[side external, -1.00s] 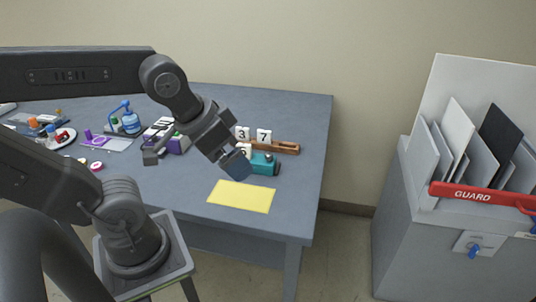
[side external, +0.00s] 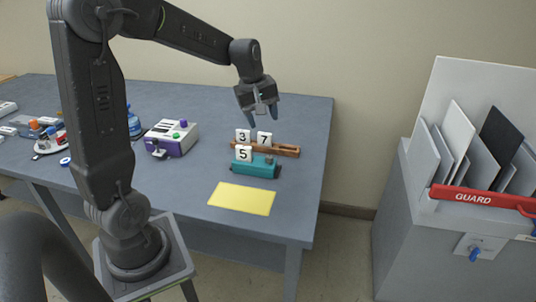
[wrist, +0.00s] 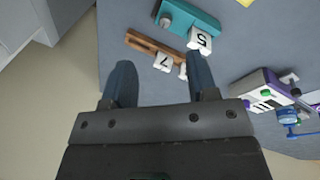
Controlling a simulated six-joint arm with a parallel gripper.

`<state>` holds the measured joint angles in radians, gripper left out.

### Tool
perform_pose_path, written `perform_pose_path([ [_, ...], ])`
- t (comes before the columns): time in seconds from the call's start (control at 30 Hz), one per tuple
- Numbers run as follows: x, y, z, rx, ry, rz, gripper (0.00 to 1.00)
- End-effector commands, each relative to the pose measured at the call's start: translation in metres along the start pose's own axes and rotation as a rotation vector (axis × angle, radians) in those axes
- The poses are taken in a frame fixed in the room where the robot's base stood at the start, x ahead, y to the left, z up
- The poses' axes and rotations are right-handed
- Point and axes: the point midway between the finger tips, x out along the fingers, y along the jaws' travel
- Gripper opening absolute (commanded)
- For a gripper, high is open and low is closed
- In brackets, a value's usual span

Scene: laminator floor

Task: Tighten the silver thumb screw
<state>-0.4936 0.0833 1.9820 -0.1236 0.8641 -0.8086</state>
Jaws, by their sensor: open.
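A teal block (side external: 255,170) lies on the blue-grey table, with a white number 5 tile (side external: 244,153) at its left end. A small greyish knob (side external: 269,160) stands at its right end and also shows in the wrist view (wrist: 166,20). It may be the silver thumb screw; its finish is too small to tell. My gripper (side external: 259,113) points down, open and empty, over the table behind the teal block and wooden rack. In the wrist view the block lies beyond the fingertips, apart from them.
A wooden rack (side external: 285,150) with tiles 3 (side external: 242,135) and 7 (side external: 264,138) lies just behind the block. A purple-white device (side external: 172,138) stands left, a yellow sheet (side external: 242,197) in front. A cabinet with a red guard bar (side external: 480,198) stands right.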

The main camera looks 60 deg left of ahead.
Motion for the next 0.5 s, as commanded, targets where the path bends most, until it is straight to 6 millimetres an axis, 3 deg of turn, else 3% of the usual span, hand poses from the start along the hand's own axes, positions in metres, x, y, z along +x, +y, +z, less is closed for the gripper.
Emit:
perform_pose_path([
  [0.1,0.019,0.0,-0.028,-0.146,-0.015,-0.022,0.53],
  [0.2,0.027,-0.001,-0.038,-0.202,-0.019,-0.028,0.53],
  [0.37,0.039,-0.001,-0.04,-0.216,-0.021,-0.031,0.53],
  [0.5,0.062,-0.002,-0.038,-0.215,-0.022,-0.032,0.53],
])
